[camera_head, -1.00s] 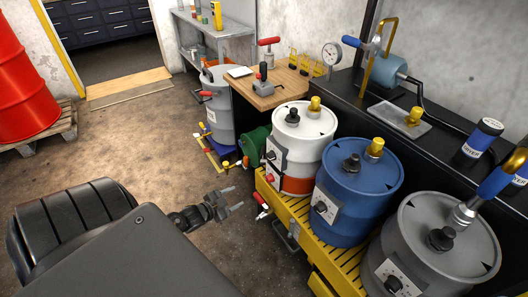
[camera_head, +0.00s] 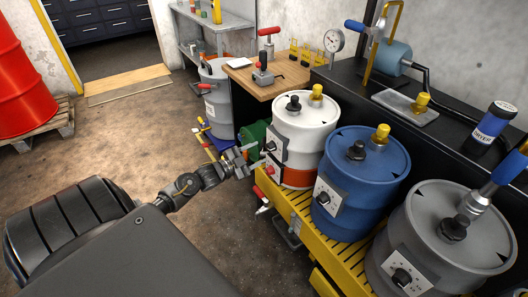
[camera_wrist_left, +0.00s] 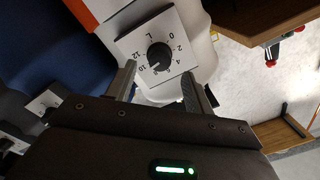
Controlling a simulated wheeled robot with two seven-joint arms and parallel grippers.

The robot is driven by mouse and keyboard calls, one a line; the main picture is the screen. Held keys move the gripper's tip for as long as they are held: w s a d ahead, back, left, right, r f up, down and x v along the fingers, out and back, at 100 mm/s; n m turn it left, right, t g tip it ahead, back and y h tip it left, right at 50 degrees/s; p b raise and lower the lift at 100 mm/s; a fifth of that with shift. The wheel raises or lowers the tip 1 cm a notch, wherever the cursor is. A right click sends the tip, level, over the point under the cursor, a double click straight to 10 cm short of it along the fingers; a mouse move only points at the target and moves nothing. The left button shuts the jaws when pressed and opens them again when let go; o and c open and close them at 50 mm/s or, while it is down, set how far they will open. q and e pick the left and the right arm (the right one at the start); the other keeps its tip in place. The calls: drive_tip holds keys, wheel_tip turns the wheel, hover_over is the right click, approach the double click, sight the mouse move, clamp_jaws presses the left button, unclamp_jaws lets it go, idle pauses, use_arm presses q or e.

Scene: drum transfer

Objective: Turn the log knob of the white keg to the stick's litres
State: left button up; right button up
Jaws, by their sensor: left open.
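The white keg (camera_head: 302,128) stands at the far end of a row of three kegs, with an orange band low on its side. Its log knob (camera_head: 271,147) is black on a white plate. In the left wrist view the knob (camera_wrist_left: 159,56) shows close up, inside a dial numbered 0 to 12 with an L; its white mark seems to point toward 8 to 10. My left gripper (camera_head: 241,159) is open in front of the plate. Its fingers (camera_wrist_left: 160,86) stand apart below the knob, not around it. I cannot make out a measuring stick. My right gripper is not in view.
The blue keg (camera_head: 345,196) and grey keg (camera_head: 440,240) stand beside it on a yellow grated platform (camera_head: 296,205). Open floor (camera_head: 110,150) lies to the left.

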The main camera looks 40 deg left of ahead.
sight(268, 148)
use_arm(q)
drive_tip(key=x, duration=0.3)
drive_tip(key=shift+w, duration=0.2)
drive_tip(key=shift+w+d, duration=0.15)
drive_tip(key=shift+w, duration=0.1)
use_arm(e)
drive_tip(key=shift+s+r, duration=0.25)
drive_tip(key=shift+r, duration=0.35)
use_arm(q)
drive_tip(key=shift+c, duration=0.4)
drive_tip(key=c, duration=0.9)
